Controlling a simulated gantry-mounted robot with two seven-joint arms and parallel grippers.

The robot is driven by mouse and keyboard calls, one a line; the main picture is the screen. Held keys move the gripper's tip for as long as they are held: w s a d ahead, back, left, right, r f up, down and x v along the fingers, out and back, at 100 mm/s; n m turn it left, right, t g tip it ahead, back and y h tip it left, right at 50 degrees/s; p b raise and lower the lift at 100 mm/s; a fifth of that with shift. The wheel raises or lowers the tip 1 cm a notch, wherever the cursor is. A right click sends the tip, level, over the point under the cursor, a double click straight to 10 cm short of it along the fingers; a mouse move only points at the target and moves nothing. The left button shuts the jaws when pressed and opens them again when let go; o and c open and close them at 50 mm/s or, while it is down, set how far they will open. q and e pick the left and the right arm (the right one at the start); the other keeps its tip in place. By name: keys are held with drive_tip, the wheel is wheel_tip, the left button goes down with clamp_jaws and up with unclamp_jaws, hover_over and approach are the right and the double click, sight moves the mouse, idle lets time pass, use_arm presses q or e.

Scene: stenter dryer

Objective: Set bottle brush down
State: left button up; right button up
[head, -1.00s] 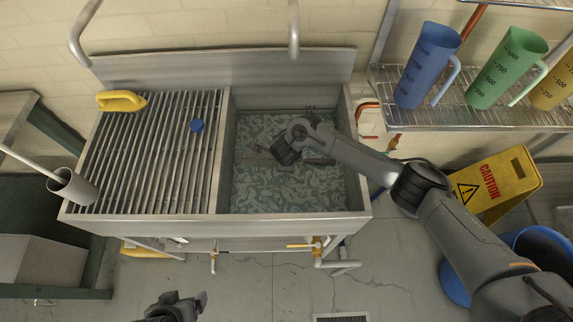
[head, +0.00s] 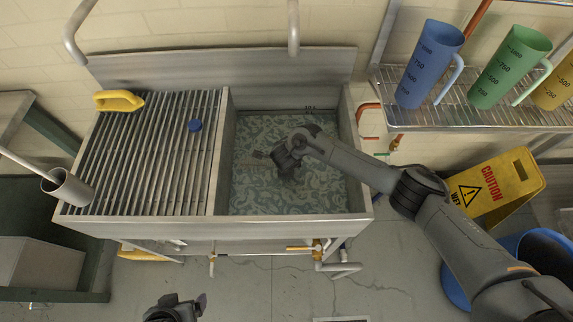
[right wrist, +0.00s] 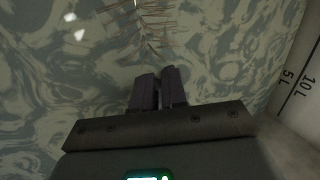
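The bottle brush (right wrist: 145,25) shows in the right wrist view as thin tan bristles on a wire, running out from the fingertips. In the head view its brownish bristles (head: 257,159) lie just left of my right gripper (head: 285,165), inside the sink basin (head: 250,207). The fingers of my right gripper (right wrist: 157,75) are close together at the near end of the brush and appear shut on it. The handle is hidden. I cannot tell whether the brush touches the basin floor. My left gripper (head: 180,305) is at the bottom edge, away from the sink; its opening is unclear.
Measuring jugs (head: 430,65) stand on a rack at right.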

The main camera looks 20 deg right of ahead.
drive_tip(key=shift+s+f, duration=0.25)
drive_tip(key=shift+f, duration=0.1)
drive_tip(key=shift+a+r+p, duration=0.1)
drive_tip(key=shift+r+p, duration=0.35)
drive_tip(key=shift+r, duration=0.1)
drive_tip(key=p+v, duration=0.4)
drive_tip(key=v, duration=0.7)
drive_tip(key=shift+s+r, duration=0.15)
drive_tip(key=shift+r, duration=0.2)
drive_tip(key=shift+p, duration=0.35)
